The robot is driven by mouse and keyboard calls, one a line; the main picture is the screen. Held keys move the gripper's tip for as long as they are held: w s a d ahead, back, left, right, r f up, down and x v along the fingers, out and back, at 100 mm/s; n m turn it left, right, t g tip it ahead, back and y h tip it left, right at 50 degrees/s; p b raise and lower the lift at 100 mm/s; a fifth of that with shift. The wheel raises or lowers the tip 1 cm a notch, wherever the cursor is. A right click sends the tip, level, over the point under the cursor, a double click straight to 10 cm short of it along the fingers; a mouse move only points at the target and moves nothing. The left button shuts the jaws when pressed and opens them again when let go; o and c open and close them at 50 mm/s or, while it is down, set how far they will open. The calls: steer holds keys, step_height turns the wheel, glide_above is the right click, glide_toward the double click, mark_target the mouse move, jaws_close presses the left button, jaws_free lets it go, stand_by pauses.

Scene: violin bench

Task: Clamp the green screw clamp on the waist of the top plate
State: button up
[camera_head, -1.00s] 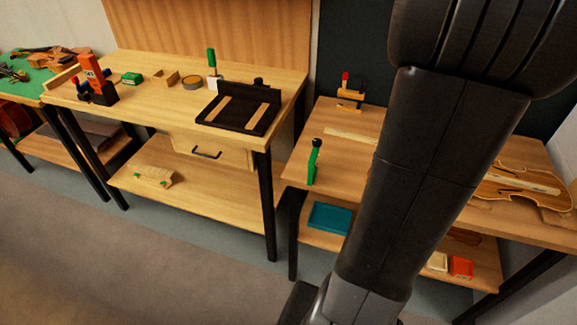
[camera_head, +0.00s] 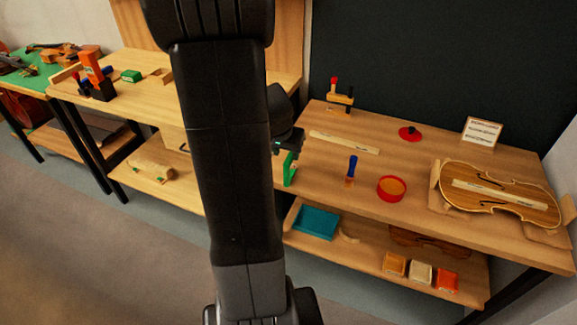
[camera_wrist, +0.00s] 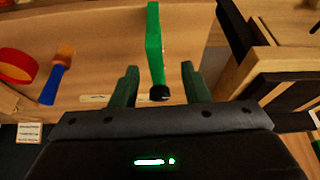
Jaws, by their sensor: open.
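My gripper (camera_head: 288,143) is open, just at the clamp's upper end. The violin-shaped top plate (camera_head: 470,203) lies at the right of the same bench, with a pale bar (camera_head: 505,194) across it.
The left bench (camera_head: 140,102) is close by.

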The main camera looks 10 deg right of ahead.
mark_target(290, 155)
steer(key=shift+d+x, duration=0.15)
steer(key=shift+x, duration=1.6)
steer(key=shift+d+x, duration=0.2)
steer(key=shift+x, duration=1.5)
steer(key=shift+w+r, duration=0.15)
steer(key=shift+w, duration=0.05)
jaws_close()
